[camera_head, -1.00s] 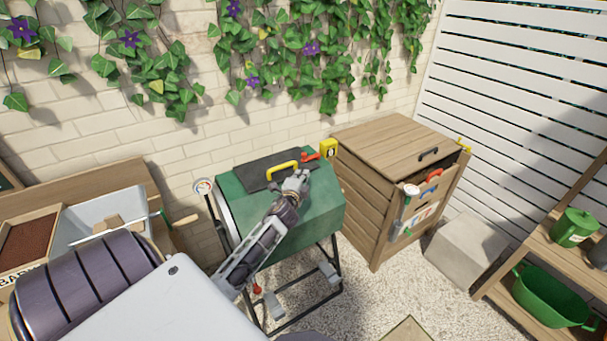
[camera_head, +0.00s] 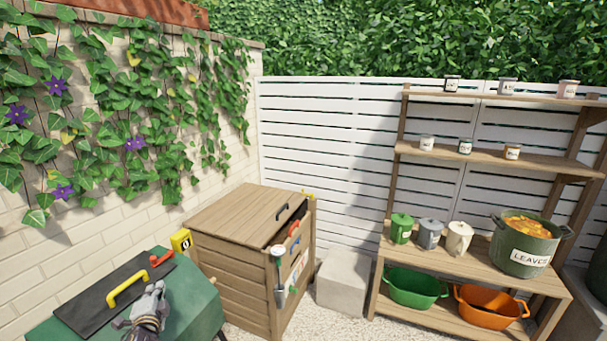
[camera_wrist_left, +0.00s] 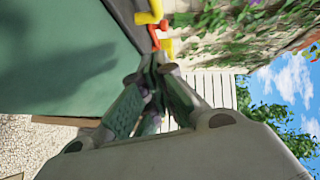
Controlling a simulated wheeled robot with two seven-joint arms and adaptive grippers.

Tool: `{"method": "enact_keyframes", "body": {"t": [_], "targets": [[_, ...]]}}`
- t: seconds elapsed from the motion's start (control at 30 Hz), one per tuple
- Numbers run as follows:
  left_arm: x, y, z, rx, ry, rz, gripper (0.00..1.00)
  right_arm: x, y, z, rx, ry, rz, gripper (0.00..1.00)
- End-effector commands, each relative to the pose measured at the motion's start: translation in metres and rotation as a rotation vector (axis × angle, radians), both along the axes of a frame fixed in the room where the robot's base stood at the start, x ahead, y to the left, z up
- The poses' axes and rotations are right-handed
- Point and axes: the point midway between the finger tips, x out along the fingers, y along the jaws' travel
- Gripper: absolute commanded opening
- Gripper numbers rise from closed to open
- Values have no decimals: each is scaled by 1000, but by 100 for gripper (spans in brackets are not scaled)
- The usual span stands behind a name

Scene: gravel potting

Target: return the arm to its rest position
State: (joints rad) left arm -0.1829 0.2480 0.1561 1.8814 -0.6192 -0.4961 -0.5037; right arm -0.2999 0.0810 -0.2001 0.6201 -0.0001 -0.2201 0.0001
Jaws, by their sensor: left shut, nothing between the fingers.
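My left gripper (camera_head: 154,298) is at the bottom left of the head view, over the green drum (camera_head: 188,308) and just right of the dark panel (camera_head: 82,312) on its top. The yellow handle (camera_head: 127,289) on that panel is close to the fingers, and they do not hold it. In the left wrist view the gripper's fingers (camera_wrist_left: 152,80) are closed together with nothing between them. The green drum surface (camera_wrist_left: 60,60) fills the left of that view. My right gripper is not in view.
A wooden compost box (camera_head: 230,262) stands beyond the drum, with a yellow tag (camera_head: 181,241) near its corner. A pale block (camera_head: 343,283) stands right of it. Wooden shelves (camera_head: 490,155) hold pots, mugs, tubs and a leaves bucket (camera_head: 526,243). Some gravel floor shows between.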

Motion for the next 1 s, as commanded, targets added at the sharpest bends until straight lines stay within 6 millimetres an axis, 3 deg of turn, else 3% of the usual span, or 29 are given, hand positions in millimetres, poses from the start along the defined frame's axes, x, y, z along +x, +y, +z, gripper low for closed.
{"method": "enact_keyframes", "body": {"t": [0.27,0.6,1.0], "targets": [[-41,-41,-32,-271,79,82,0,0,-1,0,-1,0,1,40],[-113,-114,-72,-646,250,210,0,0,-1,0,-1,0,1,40],[-210,-203,-90,-985,506,354,0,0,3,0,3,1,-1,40]]}}
